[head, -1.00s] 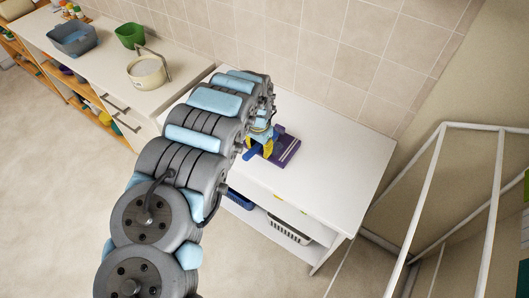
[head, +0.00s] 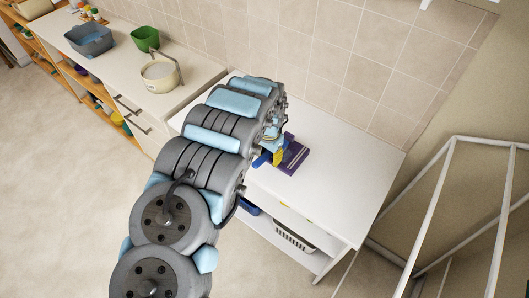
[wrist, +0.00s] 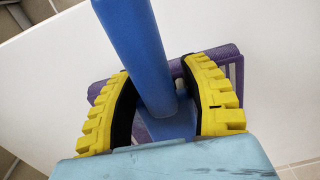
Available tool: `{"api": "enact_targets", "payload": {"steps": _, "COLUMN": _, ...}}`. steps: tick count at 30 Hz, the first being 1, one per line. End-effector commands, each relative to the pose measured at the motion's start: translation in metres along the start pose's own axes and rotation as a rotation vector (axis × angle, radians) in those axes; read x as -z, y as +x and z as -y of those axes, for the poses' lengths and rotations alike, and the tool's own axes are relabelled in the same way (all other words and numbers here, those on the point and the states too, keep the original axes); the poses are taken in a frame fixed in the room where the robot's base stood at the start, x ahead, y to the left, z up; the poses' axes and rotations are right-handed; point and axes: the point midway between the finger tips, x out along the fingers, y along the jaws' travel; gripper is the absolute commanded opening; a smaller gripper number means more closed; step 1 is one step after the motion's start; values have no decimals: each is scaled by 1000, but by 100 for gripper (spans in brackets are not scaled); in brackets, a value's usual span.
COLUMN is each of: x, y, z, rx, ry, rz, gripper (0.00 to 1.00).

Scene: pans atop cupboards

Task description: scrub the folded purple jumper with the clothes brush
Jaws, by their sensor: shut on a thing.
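The purple jumper (head: 295,158) lies folded flat on the white worktop, partly hidden by my gripper (head: 273,157) in the head view. In the wrist view, its purple edge (wrist: 236,72) shows behind and beside my fingers. My gripper (wrist: 165,105) has yellow ridged fingers shut on the blue clothes brush (wrist: 135,45). The brush's thick handle runs up through the top of the wrist view, and its flatter blue part sits between the fingers. The brush is over the jumper; its underside is hidden, so I cannot tell whether it touches. A bit of blue brush (head: 262,160) also shows in the head view.
The white worktop (head: 350,165) is clear right of the jumper. A pot (head: 160,78), a green container (head: 145,39) and a grey basin (head: 88,40) stand on the left counter. A white basket (head: 292,240) sits on the shelf below. A white metal frame (head: 440,190) stands at right.

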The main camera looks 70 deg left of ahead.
Motion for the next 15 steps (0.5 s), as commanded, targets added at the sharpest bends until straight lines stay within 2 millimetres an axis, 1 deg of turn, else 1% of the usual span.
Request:
{"api": "enact_targets", "payload": {"steps": 3, "x": 1, "y": -2, "z": -10, "rx": 0, "ry": 1, "rz": -1, "gripper": 9}}
{"api": "enact_targets", "payload": {"steps": 11, "x": 2, "y": -1, "z": -19, "rx": 0, "ry": 1, "rz": -2, "gripper": 9}}
{"api": "enact_targets", "payload": {"steps": 15, "x": 2, "y": 0, "z": -28, "rx": 0, "ry": 2, "rz": 0, "gripper": 9}}
